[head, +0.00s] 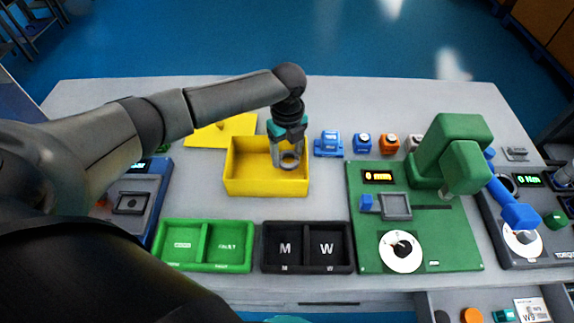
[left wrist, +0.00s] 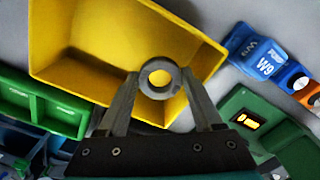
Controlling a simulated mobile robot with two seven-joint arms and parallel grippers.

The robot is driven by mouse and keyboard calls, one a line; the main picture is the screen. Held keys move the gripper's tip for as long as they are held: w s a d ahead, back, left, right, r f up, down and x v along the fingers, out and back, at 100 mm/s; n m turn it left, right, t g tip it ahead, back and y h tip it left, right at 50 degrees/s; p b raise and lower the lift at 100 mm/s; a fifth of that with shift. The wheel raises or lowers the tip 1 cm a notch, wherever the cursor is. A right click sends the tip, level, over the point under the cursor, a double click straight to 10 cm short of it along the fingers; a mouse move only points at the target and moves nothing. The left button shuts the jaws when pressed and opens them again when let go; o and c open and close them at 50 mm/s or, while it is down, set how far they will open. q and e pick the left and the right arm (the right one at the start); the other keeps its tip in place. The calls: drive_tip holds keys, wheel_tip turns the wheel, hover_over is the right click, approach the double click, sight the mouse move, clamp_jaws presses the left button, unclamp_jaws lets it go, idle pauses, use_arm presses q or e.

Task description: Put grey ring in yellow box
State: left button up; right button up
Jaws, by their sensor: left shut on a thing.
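The grey ring (left wrist: 160,79) is held between the fingertips of my left gripper (left wrist: 158,84), which is shut on it. The ring also shows in the head view (head: 290,161). The open yellow box (head: 266,187) stands in the middle of the table. In the head view my left gripper (head: 289,156) points down over the right part of the box's opening. In the left wrist view the yellow box (left wrist: 85,70) lies behind the ring, and its yellow inside shows through the ring's hole. How high the ring is above the box floor I cannot tell. My right gripper is not in view.
A yellow lid (head: 222,131) lies behind the box. A green two-part tray (head: 205,245) and a black tray marked M and W (head: 307,247) stand in front. A green test machine (head: 450,160) is at right. Small blue and orange blocks (head: 389,143) stand behind.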

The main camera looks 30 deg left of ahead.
sight(287, 165)
use_arm(q)
drive_tip(key=shift+f+b, duration=0.5)
drive_tip(key=shift+f, duration=1.9)
drive_tip(key=shift+f, duration=0.1)
drive_tip(key=o, duration=1.1)
drive_tip(key=shift+c, duration=0.2)
wheel_tip(287, 165, up, 12)
drive_tip(key=shift+r+p, duration=0.15)
drive_tip(key=shift+p, duration=1.05)
